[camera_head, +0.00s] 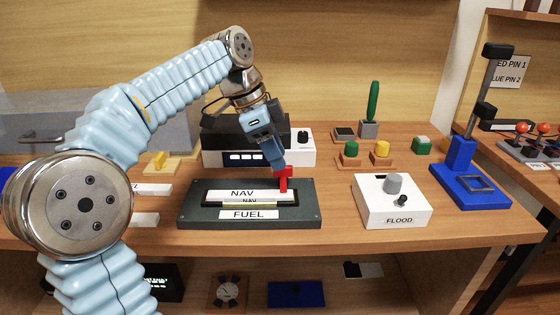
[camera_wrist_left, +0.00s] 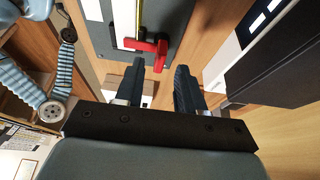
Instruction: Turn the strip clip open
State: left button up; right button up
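The red strip clip (camera_head: 284,178) stands at the right end of the white NAV strip (camera_head: 241,195) on the dark grey FUEL board (camera_head: 306,213). In the left wrist view the clip (camera_wrist_left: 155,47) shows as a red bent piece just beyond the fingertips, beside the strip's end. My left gripper (camera_head: 276,160) is above the clip. In the left wrist view my left gripper (camera_wrist_left: 160,72) has its two dark fingers apart with nothing between them. I cannot tell whether a finger touches the clip. My right gripper is not in view.
A black-and-white box with a display (camera_head: 244,158) stands behind the board. A white FLOOD box (camera_head: 385,210) with a grey knob is to the right, and a blue stand (camera_head: 470,188) is farther right. Bare wood (camera_head: 338,205) lies between board and FLOOD box.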

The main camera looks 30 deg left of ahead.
aim_at(283, 181)
pick_arm(q)
jog(key=shift+x, duration=1.35)
grip_shut()
